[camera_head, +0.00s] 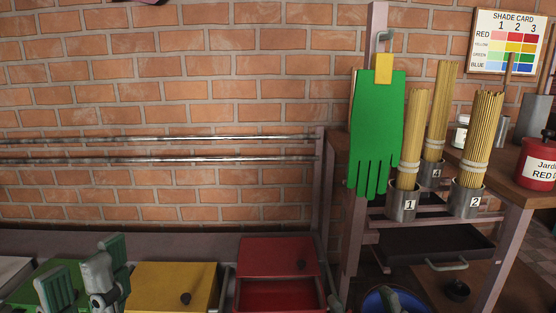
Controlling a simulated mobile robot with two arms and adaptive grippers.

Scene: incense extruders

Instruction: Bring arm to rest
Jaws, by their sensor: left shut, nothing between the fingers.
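My left gripper (84,274) is at the bottom left, low in front of the boxes. It is grey with green-grey ribbed finger pads and holds nothing. It overlaps the green-lidded box (26,289) and sits just left of the yellow-lidded box (172,285); whether it touches either I cannot tell. The arm behind it is cut off by the bottom edge. A small grey-green part (393,301) at the bottom edge, over a blue round container (372,301), may be my right gripper; too little shows to tell its state.
A red box (277,257) stands right of the yellow one. Metal rails (200,138) run along the brick wall. A green glove (377,125) hangs on a post. Bundles of sticks stand in numbered metal cups (402,205) beside a wooden table (506,188) with a red can (538,163).

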